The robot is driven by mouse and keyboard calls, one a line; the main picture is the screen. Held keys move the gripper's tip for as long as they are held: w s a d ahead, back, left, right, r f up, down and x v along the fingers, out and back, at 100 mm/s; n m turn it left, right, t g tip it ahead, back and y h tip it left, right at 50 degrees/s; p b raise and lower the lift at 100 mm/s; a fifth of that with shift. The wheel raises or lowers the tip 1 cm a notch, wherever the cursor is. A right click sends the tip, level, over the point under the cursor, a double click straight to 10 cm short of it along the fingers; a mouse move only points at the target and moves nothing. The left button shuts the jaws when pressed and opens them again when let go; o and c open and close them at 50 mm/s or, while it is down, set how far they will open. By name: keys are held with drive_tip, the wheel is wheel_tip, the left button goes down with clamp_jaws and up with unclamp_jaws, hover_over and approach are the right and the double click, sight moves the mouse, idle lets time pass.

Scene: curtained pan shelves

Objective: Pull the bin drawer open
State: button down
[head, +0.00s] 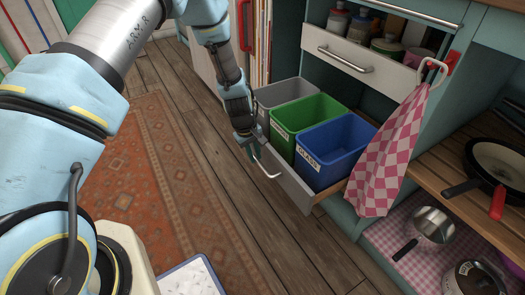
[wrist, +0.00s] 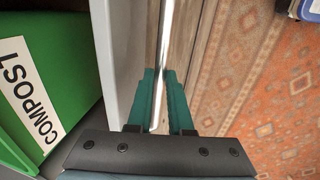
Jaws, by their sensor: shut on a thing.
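The bin drawer (head: 288,181) stands out from the cabinet, with a grey bin (head: 272,95), a green bin (head: 291,143) and a blue bin (head: 315,172) in it. Its pale metal bar handle (head: 266,170) is on the front panel. My gripper (head: 252,152) is at the handle's far end in the head view. In the wrist view, its teal fingers (wrist: 159,72) are shut on the handle (wrist: 165,40), one on each side. The drawer front (wrist: 126,50) and the green bin's COMPOST label (wrist: 26,90) lie to the left. My gripper hides part of the handle.
A pink checked towel (head: 388,160) hangs right of the blue bin. Pans (head: 495,165) stand on shelves at right. The wooden floor (head: 225,200) before the drawer is clear, with a rug (head: 135,180) left.

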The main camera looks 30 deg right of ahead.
drive_tip(key=shift+w+a, duration=0.1)
drive_tip(key=shift+a, duration=1.3)
drive_tip(key=c, duration=0.8)
unclamp_jaws()
drive_tip(key=shift+c, duration=0.2)
drive_tip(key=shift+r, duration=0.15)
wheel_tip(320, 180, up, 10)
drive_tip(key=a+p, duration=0.2)
drive_tip(key=shift+r, duration=0.2)
